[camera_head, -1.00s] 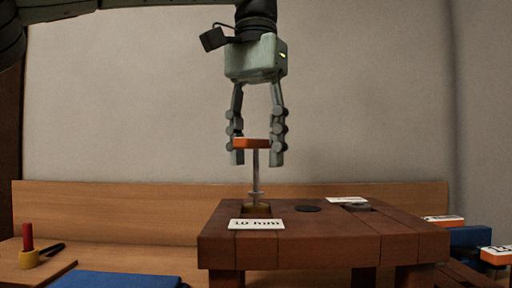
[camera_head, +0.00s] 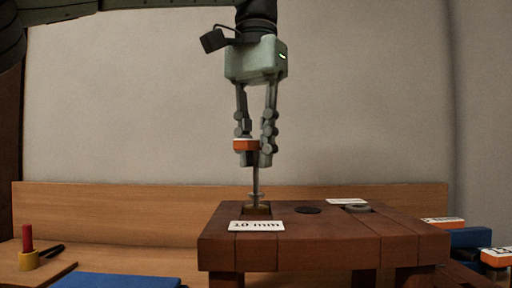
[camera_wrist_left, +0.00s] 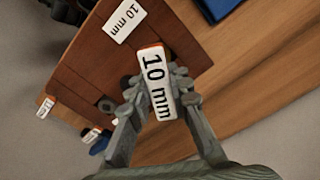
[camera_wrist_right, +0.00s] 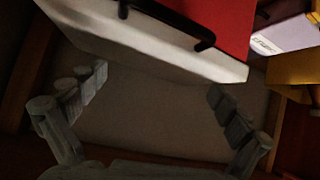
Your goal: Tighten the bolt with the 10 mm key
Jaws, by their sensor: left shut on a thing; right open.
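The 10 mm key (camera_head: 246,146) has an orange handle with a white top and a thin grey shaft. It stands upright over the wooden block at the "10 mm" label (camera_head: 257,226). Its lower end meets the brassy bolt seat (camera_head: 257,210); the bolt itself is hard to make out. My left gripper (camera_head: 256,160) points down, shut on the key's handle. In the left wrist view the handle (camera_wrist_left: 157,84) reads "10 mm" between the fingers. My right gripper (camera_wrist_right: 165,110) is open and empty; it shows only in the right wrist view.
The brown wooden stand (camera_head: 330,245) also has a dark round spot (camera_head: 307,210) and a grey ring (camera_head: 357,208) beside a second label. More orange-and-white handles (camera_head: 497,257) are at the right. A red peg (camera_head: 27,238) in a yellow holder and a blue mat (camera_head: 118,280) are at the left.

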